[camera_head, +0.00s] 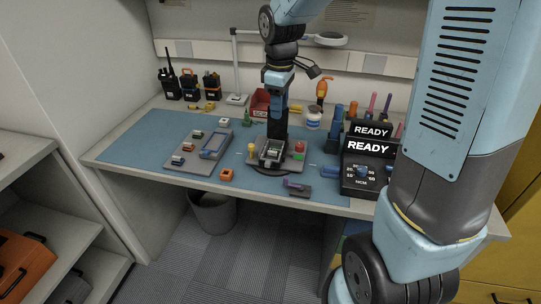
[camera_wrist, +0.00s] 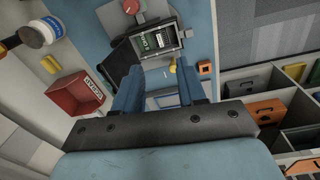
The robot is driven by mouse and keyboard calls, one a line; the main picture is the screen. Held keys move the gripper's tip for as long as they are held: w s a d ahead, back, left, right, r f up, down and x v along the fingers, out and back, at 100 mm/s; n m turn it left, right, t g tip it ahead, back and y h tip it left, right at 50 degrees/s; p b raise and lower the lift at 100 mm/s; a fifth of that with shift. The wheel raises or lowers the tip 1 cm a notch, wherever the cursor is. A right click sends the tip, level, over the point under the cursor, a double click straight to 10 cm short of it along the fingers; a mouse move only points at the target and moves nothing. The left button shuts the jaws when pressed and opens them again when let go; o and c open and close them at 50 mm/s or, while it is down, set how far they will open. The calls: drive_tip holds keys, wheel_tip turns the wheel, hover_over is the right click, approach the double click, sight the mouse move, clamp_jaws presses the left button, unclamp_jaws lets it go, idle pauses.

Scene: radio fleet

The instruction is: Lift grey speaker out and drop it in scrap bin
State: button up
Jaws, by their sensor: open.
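An opened radio (camera_head: 271,151) sits in a dark fixture on the blue mat. In the wrist view the open radio (camera_wrist: 158,40) shows a green board and a dark grey housing; I cannot pick out the grey speaker with certainty. The red scrap bin (camera_head: 260,103) stands at the back of the bench, behind my arm, and it also shows at the left of the wrist view (camera_wrist: 76,96), with a label on its rim. My gripper (camera_head: 275,138) is over the radio, pointing down. Its two blue fingers (camera_wrist: 157,82) are apart with nothing seen between them.
A grey tray (camera_head: 180,158) with small parts lies left of the fixture. A black READY meter (camera_head: 366,170) stands at right. A white bottle (camera_head: 313,120) and a lamp (camera_head: 236,100) stand behind. The mat's left part is clear.

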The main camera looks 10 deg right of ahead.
wheel_tip(320, 180, down, 3)
drive_tip(key=w+a+n, duration=0.1)
drive_tip(key=w+a, duration=0.1)
hover_over(271, 153)
drive_tip(key=shift+n+g, duration=0.3)
wheel_tip(271, 153, down, 9)
drive_tip(key=shift+r, duration=0.15)
drive_tip(key=shift+w+d+f, duration=0.15)
drive_tip(key=shift+f, duration=1.15)
drive_tip(key=shift+w+d+f, duration=0.1)
drive_tip(key=shift+f, duration=1.15)
drive_tip(key=c, duration=0.7)
drive_tip(key=shift+r, duration=0.15)
